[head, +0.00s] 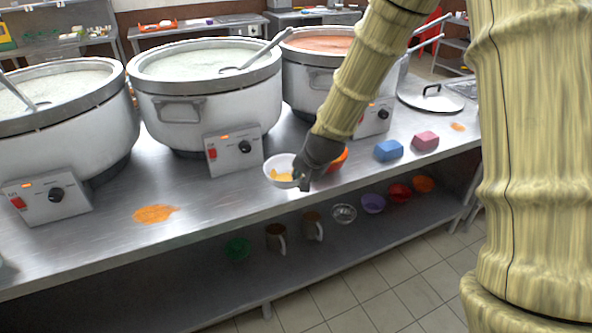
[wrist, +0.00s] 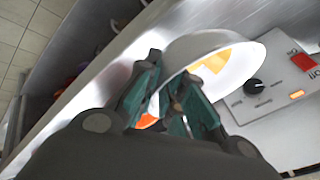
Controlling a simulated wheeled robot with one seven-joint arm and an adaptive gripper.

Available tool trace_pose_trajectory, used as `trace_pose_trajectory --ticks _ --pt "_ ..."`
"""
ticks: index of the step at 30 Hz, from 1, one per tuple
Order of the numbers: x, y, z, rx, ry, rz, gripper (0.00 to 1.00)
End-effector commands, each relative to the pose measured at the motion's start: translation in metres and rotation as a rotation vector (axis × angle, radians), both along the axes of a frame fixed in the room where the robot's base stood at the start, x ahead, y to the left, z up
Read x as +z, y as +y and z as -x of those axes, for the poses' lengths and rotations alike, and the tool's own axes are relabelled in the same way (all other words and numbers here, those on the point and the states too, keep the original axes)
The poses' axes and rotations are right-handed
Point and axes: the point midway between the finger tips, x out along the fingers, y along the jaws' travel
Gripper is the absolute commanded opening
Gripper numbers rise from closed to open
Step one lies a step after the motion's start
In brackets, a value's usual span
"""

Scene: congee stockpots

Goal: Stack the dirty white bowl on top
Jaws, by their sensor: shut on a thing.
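The dirty white bowl (head: 281,164), with an orange-yellow stain inside, is at the front of the steel counter. My gripper (head: 303,182) is shut on the bowl's right rim. In the wrist view the bowl (wrist: 190,52) tilts beyond my fingertips (wrist: 168,95), with its rim between them. I cannot tell whether its base touches the counter. An orange bowl (head: 342,157) sits just right of my gripper, partly hidden behind it. A bit of orange (wrist: 147,121) also shows below the fingers in the wrist view.
Large stockpots (head: 205,98) stand along the back, with control boxes (head: 234,149) in front. An orange spill (head: 155,213) is at left. Bowls and mugs (head: 276,238) stand on the lower shelf.

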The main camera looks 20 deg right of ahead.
Motion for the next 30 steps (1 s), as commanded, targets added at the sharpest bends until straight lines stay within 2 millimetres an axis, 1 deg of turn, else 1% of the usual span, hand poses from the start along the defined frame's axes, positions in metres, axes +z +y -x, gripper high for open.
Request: trace_pose_trajectory --ticks 1,6,9,12,16,20,27,30 --pt "0.0 -0.002 -0.011 0.0 -0.001 0.001 0.0" --pt "-0.003 -0.007 -0.045 0.0 -0.001 0.001 0.0" --pt "-0.005 -0.01 -0.063 0.001 -0.001 0.001 0.0" --pt "-0.007 -0.012 -0.076 0.001 0.0 0.001 0.0" --pt "-0.008 -0.013 -0.085 0.001 0.0 0.001 0.0" --pt "-0.013 -0.014 -0.086 0.001 0.001 0.0 0.0" --pt "-0.037 -0.014 -0.085 -0.001 0.003 -0.001 0.0" --pt "-0.043 -0.014 -0.085 0.0 0.0 0.0 0.0"
